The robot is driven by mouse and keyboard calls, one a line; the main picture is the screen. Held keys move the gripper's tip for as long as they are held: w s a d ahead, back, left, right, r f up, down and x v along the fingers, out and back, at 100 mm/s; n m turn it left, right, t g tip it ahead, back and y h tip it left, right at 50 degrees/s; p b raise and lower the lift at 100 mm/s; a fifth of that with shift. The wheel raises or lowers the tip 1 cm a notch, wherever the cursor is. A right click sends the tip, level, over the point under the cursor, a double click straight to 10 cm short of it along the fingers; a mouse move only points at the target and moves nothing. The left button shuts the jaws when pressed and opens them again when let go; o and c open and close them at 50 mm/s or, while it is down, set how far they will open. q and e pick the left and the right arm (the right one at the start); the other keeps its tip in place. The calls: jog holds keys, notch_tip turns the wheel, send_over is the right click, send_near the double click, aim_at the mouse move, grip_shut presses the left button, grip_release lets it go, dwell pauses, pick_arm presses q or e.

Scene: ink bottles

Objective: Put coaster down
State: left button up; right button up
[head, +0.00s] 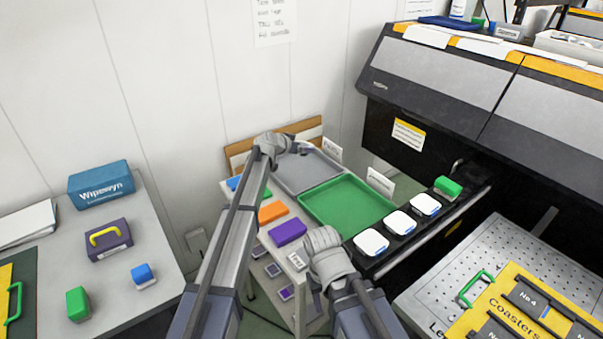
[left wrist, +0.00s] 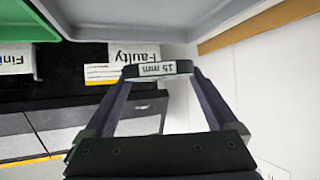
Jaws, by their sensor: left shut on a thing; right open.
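My left gripper (left wrist: 157,72) is shut on a thin dark piece, seen edge-on, with a white "15 mm" label (left wrist: 157,69); I take it for the coaster. In the head view the left gripper (head: 302,149) is small and partly hidden by its wrist, by the grey tray (head: 310,172); the coaster cannot be made out there. The green tray (head: 346,206) lies to the right of the grey one. My right gripper (head: 316,287) is open, low by the near side of the tray table, partly hidden by its wrist.
White-topped pieces (head: 371,242) and a green block (head: 448,187) stand on the machine's black ledge. Orange (head: 272,212) and purple (head: 287,232) blocks lie beside the trays. A "Faulty" card (left wrist: 137,55) shows in the left wrist view. The green tray looks empty.

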aim_at(304, 170)
pick_arm(q)
jog(key=shift+f+b, duration=5.1)
jog(key=shift+f, duration=0.05)
jog(key=shift+r, duration=0.1)
jog(key=shift+s+f+b, duration=0.1)
jog(key=shift+f+b, duration=0.15)
jog(key=shift+b, duration=0.05)
jog(key=o, duration=1.3)
jog(key=shift+o, duration=0.2)
jog(key=shift+s, duration=0.1)
jog(key=shift+r, duration=0.15)
